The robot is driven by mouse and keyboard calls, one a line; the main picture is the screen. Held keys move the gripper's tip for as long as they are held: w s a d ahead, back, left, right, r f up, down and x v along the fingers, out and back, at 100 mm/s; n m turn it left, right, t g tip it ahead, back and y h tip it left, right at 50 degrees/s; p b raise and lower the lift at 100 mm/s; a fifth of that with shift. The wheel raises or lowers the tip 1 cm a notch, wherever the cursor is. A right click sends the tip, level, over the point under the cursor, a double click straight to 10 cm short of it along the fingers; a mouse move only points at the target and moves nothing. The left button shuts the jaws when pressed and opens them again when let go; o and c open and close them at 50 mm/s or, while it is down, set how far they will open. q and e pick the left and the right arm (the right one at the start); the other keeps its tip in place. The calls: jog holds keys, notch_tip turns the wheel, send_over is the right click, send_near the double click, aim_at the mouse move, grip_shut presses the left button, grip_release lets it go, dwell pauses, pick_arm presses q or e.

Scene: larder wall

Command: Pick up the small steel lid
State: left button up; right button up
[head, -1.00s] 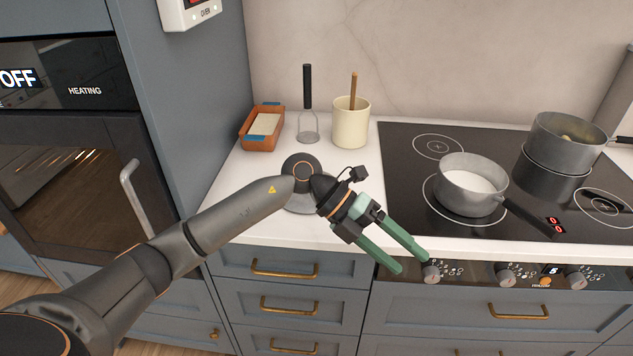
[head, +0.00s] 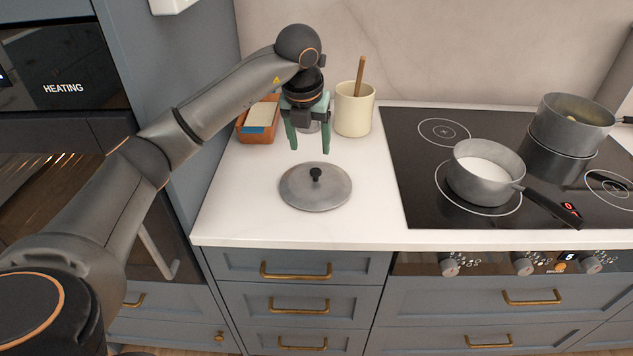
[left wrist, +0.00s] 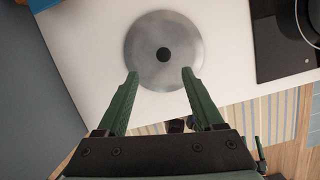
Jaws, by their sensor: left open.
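The small steel lid (head: 300,190), a round grey disc with a black knob (head: 316,174), lies flat on the white counter left of the hob. My left gripper (head: 309,151) is open and empty, pointing down above the counter, just behind the lid in the head view. In the left wrist view the lid (left wrist: 187,70) lies ahead of the two green fingers (left wrist: 160,76), apart from them, with its knob (left wrist: 163,54) near the middle between their lines.
Behind my gripper stand an orange dish (head: 243,131) and a cream pot (head: 354,115) with a wooden handle; a utensil there is mostly hidden. To the right, the black hob (head: 430,180) bears a saucepan (head: 484,172) and stacked pots (head: 562,125). Counter around the lid is clear.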

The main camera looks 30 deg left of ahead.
aim_at(316, 170)
pick_arm(q)
jog(key=x, duration=0.4)
jog(key=p+x, duration=0.1)
jog(key=x, duration=0.3)
jog(key=shift+w+d+f, duration=0.2)
jog(key=shift+w+f, duration=0.1)
jog(key=shift+f, duration=0.05)
jog(key=shift+c, duration=0.4)
grip_shut()
dwell(0.6)
